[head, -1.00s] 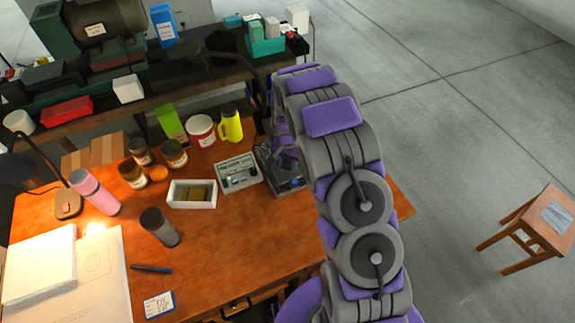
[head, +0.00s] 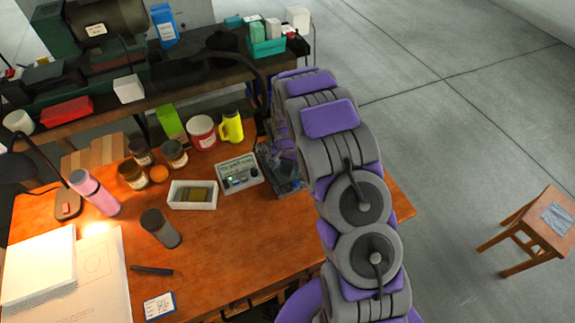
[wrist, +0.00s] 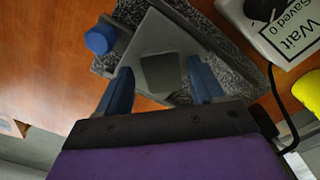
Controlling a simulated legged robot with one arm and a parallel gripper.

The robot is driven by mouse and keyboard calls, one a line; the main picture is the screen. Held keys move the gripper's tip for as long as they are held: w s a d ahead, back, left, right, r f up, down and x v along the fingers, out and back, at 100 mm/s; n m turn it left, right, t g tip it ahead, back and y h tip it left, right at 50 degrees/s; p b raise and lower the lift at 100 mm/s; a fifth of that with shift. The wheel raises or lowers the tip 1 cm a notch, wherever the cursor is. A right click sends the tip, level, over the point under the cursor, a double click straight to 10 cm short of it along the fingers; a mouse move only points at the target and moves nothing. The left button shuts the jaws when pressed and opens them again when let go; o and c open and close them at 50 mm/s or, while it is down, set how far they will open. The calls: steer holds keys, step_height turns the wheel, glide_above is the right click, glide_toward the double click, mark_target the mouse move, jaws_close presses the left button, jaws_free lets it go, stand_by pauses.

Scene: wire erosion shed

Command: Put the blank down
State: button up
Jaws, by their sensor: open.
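A small dark grey block (wrist: 160,73), which looks like the blank, lies on a flat grey plate of a fixture (wrist: 224,62) with a blue knob (wrist: 100,40). My gripper (wrist: 163,90) is open, with one blue finger on each side of the block. Gaps show between the fingers and the block, so it looks apart from both. In the head view the fixture (head: 287,182) stands on the wooden desk, partly behind my arm. My gripper and the block cannot be made out there.
A white readout box (head: 239,173) with a cable stands close beside the fixture. A wooden stool (head: 535,226) stands right.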

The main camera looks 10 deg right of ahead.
mark_target(287, 168)
step_height(287, 168, up, 12)
steer(key=p, duration=0.2)
steer(key=s+r+n, duration=0.2)
steer(key=s+r, duration=0.8)
steer(key=r, duration=0.1)
steer(key=s+r+n+g, duration=0.1)
steer(key=s+r, duration=0.4)
steer(key=s, duration=1)
steer(key=s+r+n, duration=0.3)
steer(key=s+r, duration=0.1)
steer(key=s, duration=1.2)
steer(key=shift+r+n+g, duration=0.4)
